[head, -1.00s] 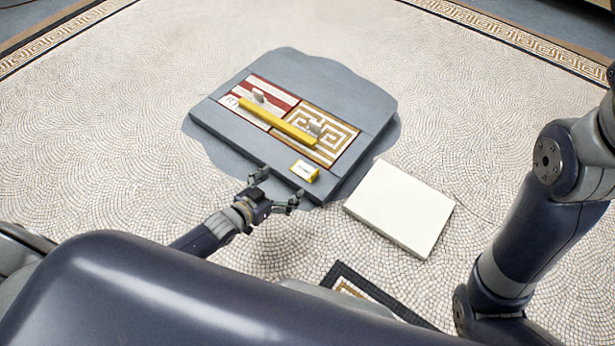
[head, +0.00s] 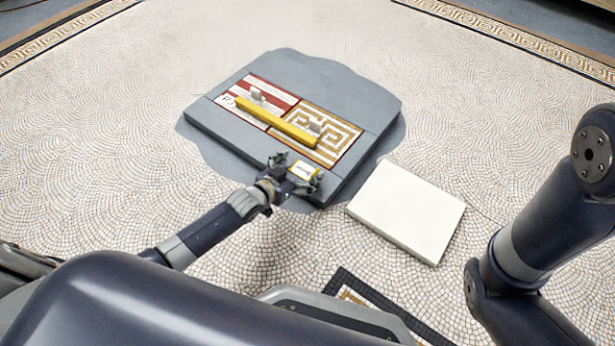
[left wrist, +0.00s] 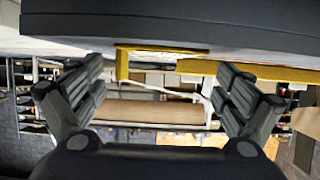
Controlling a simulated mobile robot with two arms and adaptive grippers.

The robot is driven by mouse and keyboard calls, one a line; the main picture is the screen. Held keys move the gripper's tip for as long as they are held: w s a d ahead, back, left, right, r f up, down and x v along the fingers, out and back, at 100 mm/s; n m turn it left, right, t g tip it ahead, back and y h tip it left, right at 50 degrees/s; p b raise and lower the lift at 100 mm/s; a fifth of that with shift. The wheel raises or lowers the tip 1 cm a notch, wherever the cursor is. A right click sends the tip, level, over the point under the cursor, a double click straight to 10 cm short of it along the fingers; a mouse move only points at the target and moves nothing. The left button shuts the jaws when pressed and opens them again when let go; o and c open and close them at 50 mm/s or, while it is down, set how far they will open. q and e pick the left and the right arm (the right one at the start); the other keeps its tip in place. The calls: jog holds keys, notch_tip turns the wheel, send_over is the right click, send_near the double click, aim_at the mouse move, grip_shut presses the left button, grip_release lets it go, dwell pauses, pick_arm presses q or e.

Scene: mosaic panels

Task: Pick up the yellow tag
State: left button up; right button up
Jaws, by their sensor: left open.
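The yellow tag (head: 304,170), a small block with a pale label on top, sits at the front corner of the grey slab (head: 222,122). My left gripper (head: 298,173) is open at that corner, with its fingers around the tag's near side. Whether they touch it, I cannot tell. In the left wrist view, the open left fingers (left wrist: 160,95) stand at left and right, with a yellow edged piece, probably the tag (left wrist: 122,66), beyond and between them. My right arm shows at the right, but its gripper is out of view.
A white block (head: 405,212) lies right of the slab. A dark-bordered panel (head: 345,277) is nearer me. The mosaic floor is otherwise clear.

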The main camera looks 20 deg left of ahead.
pick_arm(q)
jog(key=shift+w+d+f, duration=0.1)
jog(key=shift+w+d, duration=0.05)
jog(key=shift+w, duration=0.15)
jog(key=c, duration=0.8)
